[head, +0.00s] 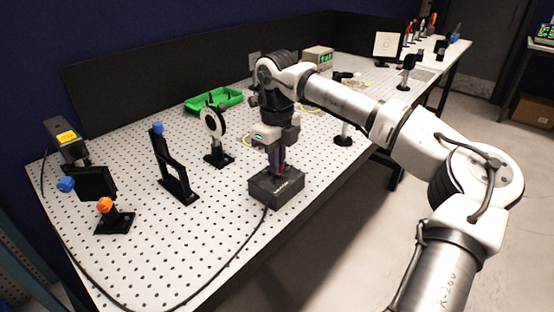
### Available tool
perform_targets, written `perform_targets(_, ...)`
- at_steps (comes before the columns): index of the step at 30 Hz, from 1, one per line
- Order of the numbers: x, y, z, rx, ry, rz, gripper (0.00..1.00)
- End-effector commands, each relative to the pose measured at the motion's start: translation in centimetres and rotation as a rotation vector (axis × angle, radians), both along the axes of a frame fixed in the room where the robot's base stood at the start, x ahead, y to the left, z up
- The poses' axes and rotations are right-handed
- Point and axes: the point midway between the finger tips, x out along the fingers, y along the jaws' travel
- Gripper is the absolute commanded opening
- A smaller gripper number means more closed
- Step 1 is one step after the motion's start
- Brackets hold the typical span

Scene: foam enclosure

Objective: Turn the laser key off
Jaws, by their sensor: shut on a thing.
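A small black box (277,190) with a cable sits near the front edge of the perforated table; it looks like the laser key box. My gripper (276,168) points down over the top of this box, with its fingers around something at the box's top. The gripper is shut on what appears to be the key, but the fingers hide the key itself. I cannot tell which way the key is turned. A black laser head with a yellow label (66,140) stands at the far left of the table.
Optics mounts (173,170) stand left of my gripper, with a round-faced mount (215,135) close by. A green tray (213,102) lies behind. A black post mount (343,130) stands to the right. The black cable (240,250) runs along the front. Front-left table surface is mostly clear.

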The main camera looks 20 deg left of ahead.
Motion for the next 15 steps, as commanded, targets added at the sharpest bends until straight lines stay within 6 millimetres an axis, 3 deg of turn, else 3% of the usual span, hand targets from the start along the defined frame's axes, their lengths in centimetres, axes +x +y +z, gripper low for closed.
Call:
perform_targets(7, 0.11, 0.09, 0.16, 0.005, -0.005, -0.001, 0.0)
perform_targets(8, 0.11, 0.09, 0.16, 0.005, -0.005, -0.001, 0.09)
perform_targets(12, 0.08, 0.07, 0.12, 0.003, -0.003, -0.001, 0.28)
perform_targets(15, 0.05, 0.06, 0.09, 0.003, -0.002, -0.001, 0.3)
